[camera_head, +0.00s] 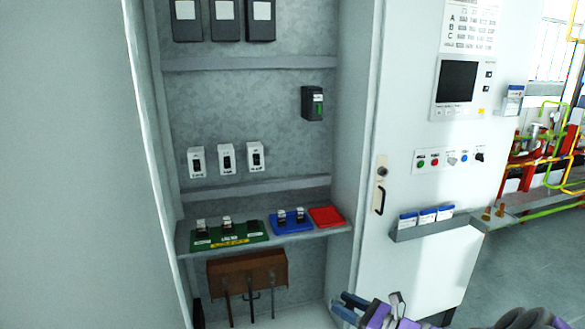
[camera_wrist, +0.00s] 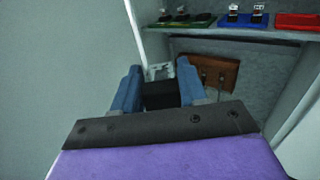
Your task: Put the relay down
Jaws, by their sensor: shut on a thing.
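My gripper (camera_wrist: 160,78) has two blue fingers shut on a dark block with a pale end, which looks like the relay (camera_wrist: 160,95). In the head view my gripper (camera_head: 350,306) is at the bottom edge, below and right of the cabinet shelf, and the relay cannot be made out there. A red tray (camera_head: 327,216) at the right looks empty. All three trays also show at the top of the wrist view.
The shelf (camera_head: 200,250) sits inside an open cabinet. A brown box with hanging rods (camera_head: 247,272) is below it. White switch units (camera_head: 226,159) and a black unit (camera_head: 312,103) are on the back wall. The cabinet door (camera_head: 405,110) is at the right.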

